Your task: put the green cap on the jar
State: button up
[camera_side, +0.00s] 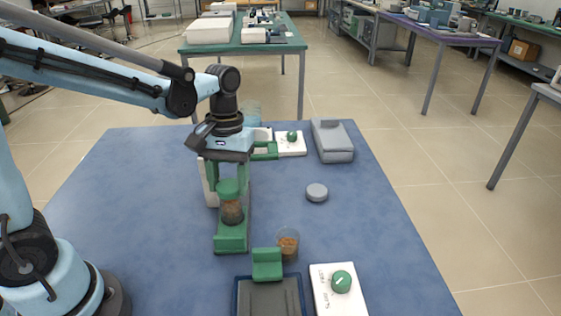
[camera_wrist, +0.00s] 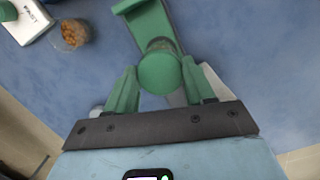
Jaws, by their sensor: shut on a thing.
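The green cap (camera_side: 229,187) is between the fingers of my gripper (camera_side: 229,178), which is shut on it. The cap sits directly at the top of a clear jar (camera_side: 232,212) with brown contents. I cannot tell whether it is fully seated. The jar stands upright on a green stand (camera_side: 232,243). In the wrist view the round cap (camera_wrist: 160,73) shows from above between the two green fingertips and hides most of the jar.
An open jar with orange-brown contents (camera_side: 288,245) stands right of the stand. Near it are a white device with a green knob (camera_side: 325,295) and a dark tray (camera_side: 268,297). A grey disc (camera_side: 317,192) and a grey box (camera_side: 333,142) lie farther back. The table's right side is clear.

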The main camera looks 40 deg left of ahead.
aim_at(229, 184)
jog(key=shift+f, duration=0.6)
jog(key=o, duration=1.1)
jog(key=shift+o, duration=0.2)
jog(key=shift+o, duration=1.3)
jog(key=shift+r, duration=3.95)
jog(key=shift+f, duration=0.1)
jog(key=shift+f, duration=3.85)
